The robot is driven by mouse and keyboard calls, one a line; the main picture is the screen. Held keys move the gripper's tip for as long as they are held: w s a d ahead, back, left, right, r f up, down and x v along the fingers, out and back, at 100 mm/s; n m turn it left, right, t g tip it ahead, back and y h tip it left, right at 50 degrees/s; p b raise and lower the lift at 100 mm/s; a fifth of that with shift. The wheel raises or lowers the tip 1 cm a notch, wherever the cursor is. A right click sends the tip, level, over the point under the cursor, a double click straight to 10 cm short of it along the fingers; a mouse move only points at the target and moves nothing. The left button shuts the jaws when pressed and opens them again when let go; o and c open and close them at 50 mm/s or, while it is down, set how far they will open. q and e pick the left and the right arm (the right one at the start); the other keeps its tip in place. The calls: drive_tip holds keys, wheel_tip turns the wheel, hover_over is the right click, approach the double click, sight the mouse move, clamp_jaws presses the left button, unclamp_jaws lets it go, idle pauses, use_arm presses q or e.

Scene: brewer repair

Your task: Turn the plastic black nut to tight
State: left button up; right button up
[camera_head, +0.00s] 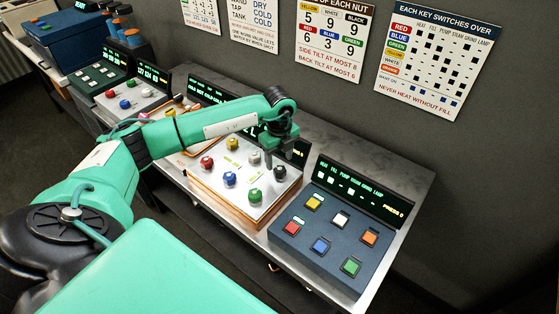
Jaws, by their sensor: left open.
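The black nut (280,173) stands at the right side of a pale plate (228,200) with a wooden-looking edge, on the bench. My left gripper (284,162) points down just above and behind the black nut. It is open, and its fingers look small and dark here. I cannot tell whether the fingertips reach around the nut or touch it. The other nuts on the plate are red (206,162), yellow (232,143), grey-white (254,158), blue (229,179) and green (254,196). My right gripper is not in view.
A dark blue key panel (318,262) with coloured keys and a display (362,191) stands just right of the plate. My left forearm passes over the bench left of the plate, above other panels with knobs (126,104). Printed posters (432,52) hang on the wall behind.

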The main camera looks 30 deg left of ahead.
sight(279, 169)
use_arm(q)
wheel_tip(279, 169, down, 2)
drive_tip(key=shift+s+f+p, duration=0.1)
drive_tip(key=shift+s+p, duration=0.05)
drive_tip(key=shift+p, duration=0.15)
drive_tip(key=shift+f, duration=0.75)
drive_tip(key=c, duration=1)
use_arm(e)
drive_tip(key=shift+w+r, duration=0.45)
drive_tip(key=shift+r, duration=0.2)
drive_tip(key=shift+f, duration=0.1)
